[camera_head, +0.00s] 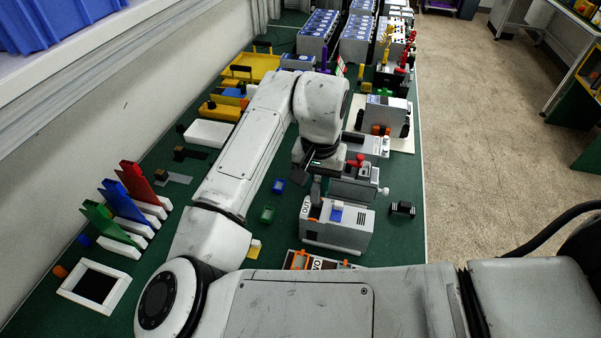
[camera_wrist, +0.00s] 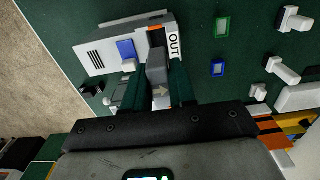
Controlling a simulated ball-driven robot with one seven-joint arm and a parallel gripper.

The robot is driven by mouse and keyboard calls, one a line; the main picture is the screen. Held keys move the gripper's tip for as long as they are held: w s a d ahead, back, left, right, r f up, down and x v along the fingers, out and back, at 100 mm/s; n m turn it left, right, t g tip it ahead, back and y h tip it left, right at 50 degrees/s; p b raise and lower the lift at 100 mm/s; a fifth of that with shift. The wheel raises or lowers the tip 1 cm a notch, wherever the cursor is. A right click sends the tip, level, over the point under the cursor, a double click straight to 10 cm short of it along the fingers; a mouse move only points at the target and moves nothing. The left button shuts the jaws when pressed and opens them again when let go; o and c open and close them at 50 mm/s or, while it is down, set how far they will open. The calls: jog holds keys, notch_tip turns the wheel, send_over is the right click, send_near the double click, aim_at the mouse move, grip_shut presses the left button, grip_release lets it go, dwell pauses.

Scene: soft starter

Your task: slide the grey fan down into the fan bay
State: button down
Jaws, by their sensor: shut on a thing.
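The grey fan (camera_wrist: 157,66) is a mid-grey block with a pale arrow on it, seen in the wrist view between the two dark fingers of my gripper (camera_wrist: 156,78). My gripper (camera_head: 316,172) is shut on it. The soft starter (camera_head: 335,232) is a light grey box with side vents, a blue block on top and an OUT label at one end; it also shows in the wrist view (camera_wrist: 98,55). The fan is over its OUT end, beside an orange part (camera_wrist: 156,29). The fan bay is mostly hidden by the fan; I cannot tell whether the fan has entered it.
A grey device (camera_head: 353,187) stands just behind the soft starter. A small black part (camera_head: 402,209) lies to its right. Green (camera_head: 267,215) and blue (camera_head: 279,185) pieces lie to its left on the green mat. An orange-and-grey unit (camera_head: 318,262) lies in front.

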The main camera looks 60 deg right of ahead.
aim_at(316, 197)
jog(key=shift+f+b, duration=1.75)
jog(key=shift+f, duration=0.15)
jog(key=shift+s+a, duration=0.1)
jog(key=shift+a, duration=0.05)
jog(key=shift+f, duration=0.55)
jog(key=shift+f, duration=0.1)
jog(key=shift+f+b, duration=0.35)
jog(key=shift+f, duration=0.15)
jog(key=shift+f, duration=0.1)
dwell(0.5)
